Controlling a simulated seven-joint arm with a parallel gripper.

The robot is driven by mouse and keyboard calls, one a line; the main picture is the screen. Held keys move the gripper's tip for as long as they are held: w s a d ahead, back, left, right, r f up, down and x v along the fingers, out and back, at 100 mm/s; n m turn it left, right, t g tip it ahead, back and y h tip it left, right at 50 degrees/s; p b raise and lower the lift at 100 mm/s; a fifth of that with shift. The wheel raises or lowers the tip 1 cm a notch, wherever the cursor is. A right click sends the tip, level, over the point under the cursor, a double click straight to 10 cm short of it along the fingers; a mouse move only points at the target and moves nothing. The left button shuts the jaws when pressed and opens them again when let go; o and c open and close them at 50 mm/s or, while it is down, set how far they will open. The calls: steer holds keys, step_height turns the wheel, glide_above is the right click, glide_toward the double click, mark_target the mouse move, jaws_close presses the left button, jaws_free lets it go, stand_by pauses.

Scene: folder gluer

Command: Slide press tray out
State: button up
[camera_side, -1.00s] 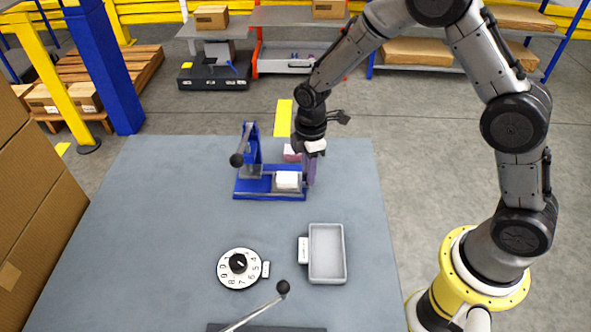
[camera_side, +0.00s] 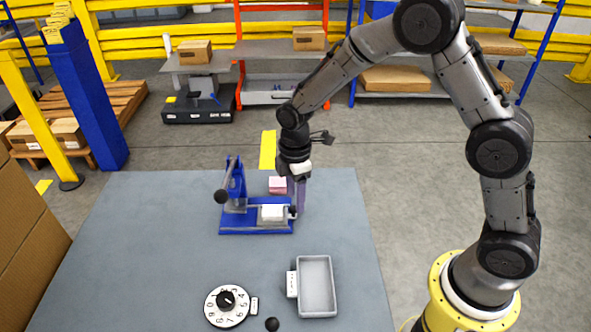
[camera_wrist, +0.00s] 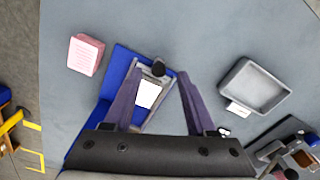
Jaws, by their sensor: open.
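The blue press (camera_side: 237,196) stands on the grey table, its lever (camera_side: 222,195) with a black knob tilted to the left. The press tray (camera_wrist: 139,117) is a light metal slide on the blue base and carries a white block (camera_side: 272,213). A black knob (camera_wrist: 157,68) sits at the tray's outer end, on the press's right in the side view. My gripper (camera_wrist: 160,76) is open and points down at this end. In the wrist view its purple fingers are on either side of the knob, apart from it. Exact height is unclear.
A stack of pink cards (camera_side: 278,185) lies just behind the press. A grey bin (camera_side: 317,287) and a numbered dial (camera_side: 227,306) are nearer the front. Another black knob (camera_side: 272,324) shows at the front edge of the picture. The table left of the press is clear.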

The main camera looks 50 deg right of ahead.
step_height(320, 180, up, 11)
stand_by(0.3)
steer(key=s+d+r+m+t, duration=0.3)
steer(key=s+d+r+t, duration=0.1)
steer(key=s+r, duration=0.85)
steer(key=s+d+f+m+t, duration=0.1)
steer(key=s+d+f+m, duration=0.1)
steer(key=s+m, duration=0.8)
steer(key=s+f, duration=0.1)
steer(key=s, duration=0.1)
steer(key=shift+s+f+m+t, duration=0.15)
steer(key=shift+s+m+t, duration=0.15)
